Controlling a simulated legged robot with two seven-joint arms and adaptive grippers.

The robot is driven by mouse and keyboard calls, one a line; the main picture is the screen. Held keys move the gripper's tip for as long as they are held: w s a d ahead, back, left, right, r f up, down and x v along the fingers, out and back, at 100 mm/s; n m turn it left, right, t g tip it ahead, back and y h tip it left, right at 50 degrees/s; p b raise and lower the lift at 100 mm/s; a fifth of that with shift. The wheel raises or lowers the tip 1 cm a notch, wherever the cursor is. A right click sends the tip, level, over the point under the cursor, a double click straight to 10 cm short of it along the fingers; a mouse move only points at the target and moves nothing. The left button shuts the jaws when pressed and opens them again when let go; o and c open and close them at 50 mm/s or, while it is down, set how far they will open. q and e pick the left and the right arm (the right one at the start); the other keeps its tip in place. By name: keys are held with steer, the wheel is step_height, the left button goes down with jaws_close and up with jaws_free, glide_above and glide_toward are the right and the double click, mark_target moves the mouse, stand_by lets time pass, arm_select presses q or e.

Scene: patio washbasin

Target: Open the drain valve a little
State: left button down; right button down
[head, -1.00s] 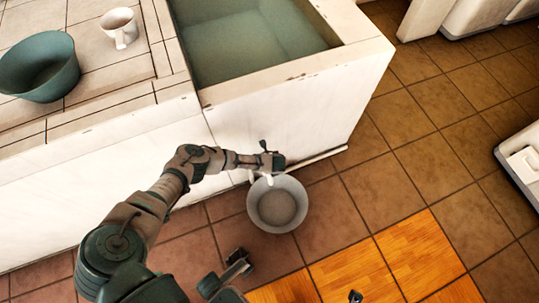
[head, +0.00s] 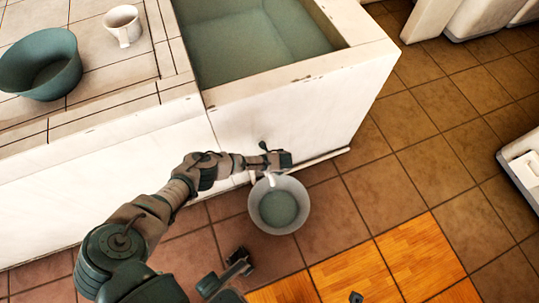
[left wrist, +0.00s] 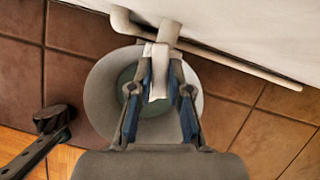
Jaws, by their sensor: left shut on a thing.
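The white drain valve (left wrist: 158,72) sits at the end of a pale pipe at the foot of the basin wall. My left gripper (left wrist: 158,90) is shut on it, with one finger on each side. In the head view my left gripper (head: 276,160) is low at the wall, above the rear rim of the bucket. A pale grey bucket (head: 297,205) stands upright on the floor under the valve and holds greenish water. It also shows in the left wrist view (left wrist: 103,90), partly hidden by my fingers. The basin (head: 305,72) above holds similar greenish water.
A green bowl (head: 40,88) and a white mug (head: 123,24) stand on the tiled counter at upper left. A pale pipe (left wrist: 245,66) runs along the wall's foot. Brown floor tiles (head: 400,200) lie clear on the right.

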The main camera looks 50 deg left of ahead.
arm_select(q)
steer(key=c, duration=1.2)
jaws_free()
steer(key=shift+d, duration=0.3)
steer(key=shift+o, duration=0.5)
steer(key=shift+r, duration=0.1)
steer(key=v, duration=1.1)
steer(key=shift+d+r, duration=0.2)
steer(key=shift+r, duration=0.1)
